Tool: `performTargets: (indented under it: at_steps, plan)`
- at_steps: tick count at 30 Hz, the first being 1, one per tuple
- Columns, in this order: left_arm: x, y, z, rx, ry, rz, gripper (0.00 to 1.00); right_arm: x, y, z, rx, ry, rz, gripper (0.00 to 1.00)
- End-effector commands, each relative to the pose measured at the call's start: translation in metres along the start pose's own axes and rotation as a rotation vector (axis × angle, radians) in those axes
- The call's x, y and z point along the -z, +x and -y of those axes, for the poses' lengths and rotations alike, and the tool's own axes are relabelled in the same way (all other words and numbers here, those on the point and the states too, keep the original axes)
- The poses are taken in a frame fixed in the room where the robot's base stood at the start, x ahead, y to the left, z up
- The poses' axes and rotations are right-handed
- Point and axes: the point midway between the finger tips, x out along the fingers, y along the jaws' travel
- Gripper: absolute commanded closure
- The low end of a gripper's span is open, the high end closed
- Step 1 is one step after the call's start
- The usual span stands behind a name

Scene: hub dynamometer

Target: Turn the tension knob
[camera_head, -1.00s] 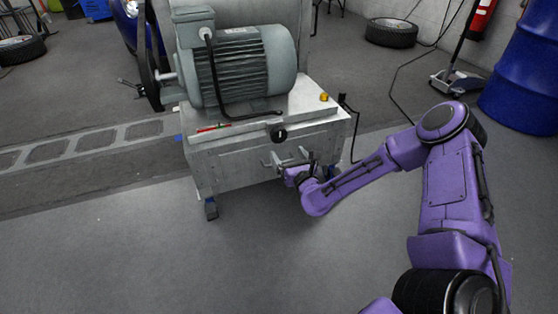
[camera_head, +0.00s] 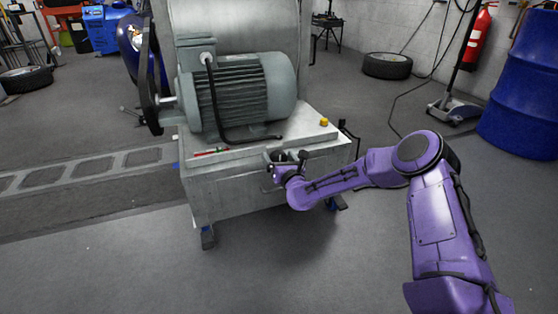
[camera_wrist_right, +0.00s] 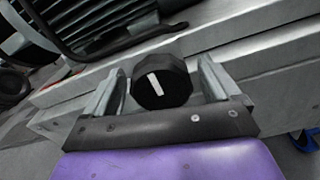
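The tension knob (camera_wrist_right: 162,83) is a black round knob with a white pointer mark, on the front face of the grey machine cabinet (camera_head: 235,187). In the right wrist view it sits between the two fingers of my right gripper (camera_wrist_right: 163,88), with a gap on each side. In the head view my right gripper (camera_head: 284,157) is at the cabinet's upper front edge and largely covers the knob. It is open around the knob. The white mark is tilted slightly from upright. My left gripper is not in view.
A grey motor (camera_head: 240,92) with a black cable sits on the cabinet. A yellow button (camera_head: 323,122) is on its top right. The floor in front is clear.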

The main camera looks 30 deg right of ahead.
Motion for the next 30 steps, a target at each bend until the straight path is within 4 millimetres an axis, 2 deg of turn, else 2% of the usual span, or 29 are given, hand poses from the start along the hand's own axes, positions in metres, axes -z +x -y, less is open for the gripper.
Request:
performTargets:
  at_steps: [1, 4, 5, 17, 30]
  plan:
    - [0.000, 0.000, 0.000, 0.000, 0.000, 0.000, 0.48, 0.000, 0.000, 0.000, 0.000, 0.000, 0.000, 0.26]
    - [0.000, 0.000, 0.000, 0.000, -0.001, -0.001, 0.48, 0.000, 0.000, 0.000, 0.000, 0.000, 0.000, 0.59]
    - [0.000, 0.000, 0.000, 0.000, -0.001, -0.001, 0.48, 0.000, 0.000, 0.000, 0.000, 0.000, 0.000, 0.61]
    - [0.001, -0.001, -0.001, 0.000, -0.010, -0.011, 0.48, 0.000, -0.001, 0.000, 0.000, -0.066, -0.001, 0.61]
    - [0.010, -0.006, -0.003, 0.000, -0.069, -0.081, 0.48, 0.000, -0.001, -0.002, 0.000, -0.424, -0.002, 0.61]
